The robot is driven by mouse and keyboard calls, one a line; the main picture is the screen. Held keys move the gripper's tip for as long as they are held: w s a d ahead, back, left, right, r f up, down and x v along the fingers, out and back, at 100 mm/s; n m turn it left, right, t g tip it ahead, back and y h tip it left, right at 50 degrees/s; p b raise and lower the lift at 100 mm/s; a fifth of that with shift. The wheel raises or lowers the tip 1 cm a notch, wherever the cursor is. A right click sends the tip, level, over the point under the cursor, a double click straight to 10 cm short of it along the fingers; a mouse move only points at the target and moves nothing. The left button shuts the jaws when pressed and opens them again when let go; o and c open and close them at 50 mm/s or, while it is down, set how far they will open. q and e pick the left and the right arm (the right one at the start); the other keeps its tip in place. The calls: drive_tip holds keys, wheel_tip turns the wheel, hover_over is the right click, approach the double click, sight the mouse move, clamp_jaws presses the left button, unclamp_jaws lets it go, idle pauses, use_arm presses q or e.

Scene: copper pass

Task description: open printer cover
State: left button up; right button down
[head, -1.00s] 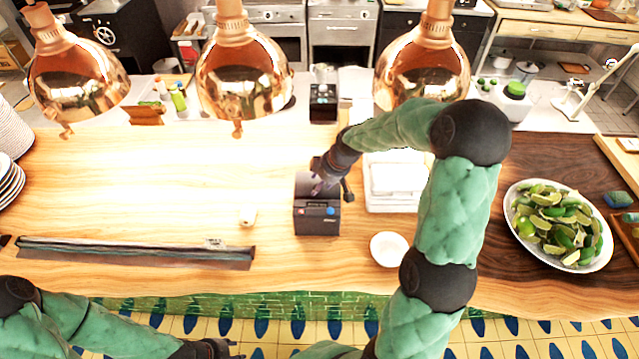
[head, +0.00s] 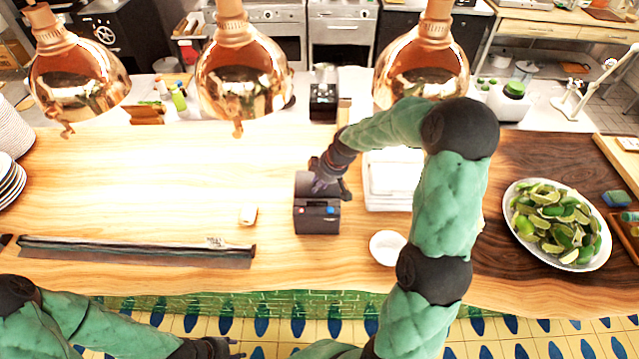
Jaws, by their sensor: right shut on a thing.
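The printer (head: 317,219) is a small dark grey box with a blue button on its front, standing on the wooden counter in the middle of the head view. Its cover (head: 303,183) is at the top, partly hidden by my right gripper. My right gripper (head: 318,188) reaches down from the upper right and is shut at the printer's top, seemingly on the cover; the fingertips are small and partly hidden. My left gripper (head: 232,346) is low at the bottom edge, in front of the counter and away from the printer; its fingers are too small to read.
A white stack of trays (head: 392,185) stands right of the printer, with a white bowl (head: 388,247) in front. A paper roll (head: 248,215) and a long rail (head: 130,249) lie to the left. Copper lamps (head: 243,75) hang above. A lime plate (head: 518,252) is at right.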

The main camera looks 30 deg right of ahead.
drive_tip(key=shift+w+d+r+g+y+p, duration=0.25)
drive_tip(key=shift+w+r+g+p, duration=0.15)
drive_tip(key=shift+w+r+p, duration=0.1)
drive_tip(key=shift+w+d+r+g+y+p, duration=0.25)
drive_tip(key=shift+w+r+g+p, duration=0.15)
drive_tip(key=shift+r+p, duration=0.1)
drive_tip(key=shift+w+d+r+b, duration=0.2)
drive_tip(key=shift+w+r+b, duration=0.1)
drive_tip(key=shift+w, duration=0.05)
drive_tip(key=shift+w+d+r, duration=0.15)
drive_tip(key=shift+w+r, duration=0.05)
drive_tip(key=shift+r, duration=0.05)
drive_tip(key=c, duration=1.3)
unclamp_jaws()
drive_tip(key=shift+o, duration=1.4)
drive_tip(key=shift+w+f, duration=0.1)
drive_tip(key=v, duration=1.2)
